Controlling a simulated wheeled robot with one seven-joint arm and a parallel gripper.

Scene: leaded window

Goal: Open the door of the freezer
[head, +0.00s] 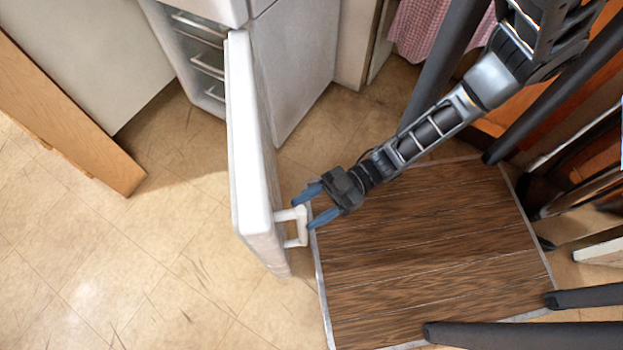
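The white freezer (300,60) stands at the top of the head view. Its door (240,130) is swung wide open toward me, and drawers (205,65) show inside the cabinet. A white bar handle (298,226) sticks out from the door's outer face near its free edge. My gripper (304,208), with blue fingers, is at the handle from the right. The fingers are spread apart, with the upper part of the handle between or just beside their tips. I cannot tell whether they touch it.
A wooden panel (60,120) edges a cabinet at the left. A dark wood-plank platform (420,250) lies below my arm. Dark bars (530,330) cross the lower right. A pink checked cloth (430,28) hangs at the top. The tiled floor (120,270) left of the door is clear.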

